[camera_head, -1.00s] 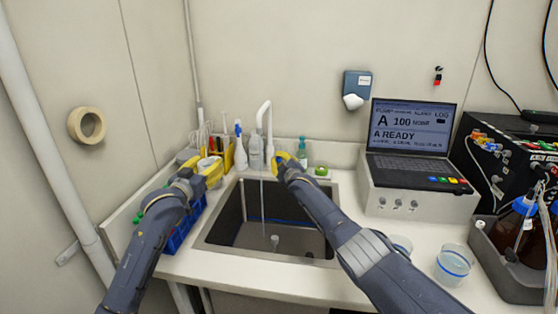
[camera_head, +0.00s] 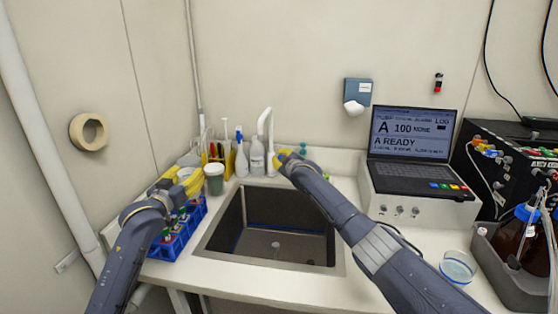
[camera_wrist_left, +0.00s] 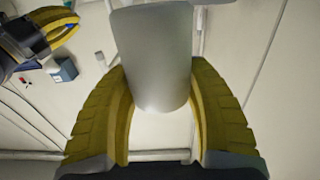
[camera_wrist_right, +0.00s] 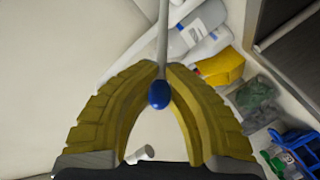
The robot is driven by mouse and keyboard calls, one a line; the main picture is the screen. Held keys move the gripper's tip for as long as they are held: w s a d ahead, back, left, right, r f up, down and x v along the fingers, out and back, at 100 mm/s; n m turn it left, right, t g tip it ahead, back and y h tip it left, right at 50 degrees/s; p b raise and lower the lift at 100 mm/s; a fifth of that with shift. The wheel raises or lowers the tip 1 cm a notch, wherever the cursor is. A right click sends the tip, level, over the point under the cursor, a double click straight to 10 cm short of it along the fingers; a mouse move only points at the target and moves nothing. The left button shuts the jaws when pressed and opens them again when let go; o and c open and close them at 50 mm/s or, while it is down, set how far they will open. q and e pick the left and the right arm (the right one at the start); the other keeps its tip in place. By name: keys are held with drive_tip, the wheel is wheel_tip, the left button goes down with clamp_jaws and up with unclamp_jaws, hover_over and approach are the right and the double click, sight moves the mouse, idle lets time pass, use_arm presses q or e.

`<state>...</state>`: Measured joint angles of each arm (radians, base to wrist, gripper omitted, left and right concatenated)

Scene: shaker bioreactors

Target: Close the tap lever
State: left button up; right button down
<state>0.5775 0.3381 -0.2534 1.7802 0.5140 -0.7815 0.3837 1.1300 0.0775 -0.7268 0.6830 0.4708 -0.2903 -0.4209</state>
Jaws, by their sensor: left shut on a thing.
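The white curved tap (camera_head: 266,125) stands at the back edge of the sink (camera_head: 275,225). No water stream shows below its spout. My right gripper (camera_head: 284,160) is just right of the tap. In the right wrist view, a thin rod ending in a blue knob (camera_wrist_right: 158,95), seemingly the tap lever, lies between the close-set fingertips of my right gripper (camera_wrist_right: 166,70). I cannot tell whether they clamp it. My left gripper (camera_head: 190,180) is shut on a grey cup (camera_head: 214,182), left of the sink; it fills the space between the fingers in the left wrist view (camera_wrist_left: 158,60).
A blue rack (camera_head: 175,238) of small bottles stands left of the sink, close to my left arm. A white wash bottle (camera_head: 257,156) stands beside the tap. A laptop (camera_head: 412,145) sits on a box at right. A clear dish (camera_head: 457,268) lies on the counter at right.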

drive_tip(key=shift+d+r, duration=0.1)
drive_tip(key=shift+d, duration=0.1)
use_arm(q)
drive_tip(key=shift+d, duration=0.1)
use_arm(e)
drive_tip(key=c, duration=1.5)
unclamp_jaws()
drive_tip(key=shift+s, duration=0.15)
drive_tip(key=shift+s, duration=0.65)
drive_tip(key=shift+v, duration=5.25)
drive_tip(key=shift+d, duration=0.15)
